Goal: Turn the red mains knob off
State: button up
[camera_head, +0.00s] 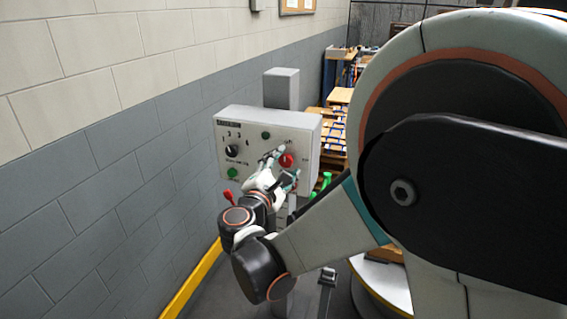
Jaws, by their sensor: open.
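The red mains knob (286,160) sits on the right half of the front of a grey control box (262,125). My gripper (277,157) is at the front of the box, right beside the knob, with its fingers at the knob's left and lower side. The gripper is open. Its fingers overlap part of the knob in this view, and I cannot tell whether they touch it. The knob's pointer direction is too small to read.
A red-handled lever (229,197) is below left. A block wall (105,165) runs along the left. Wooden pallets (338,97) stand behind right.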

jog(key=v, duration=1)
jog(key=shift+s, duration=0.3)
jog(key=shift+a, duration=0.1)
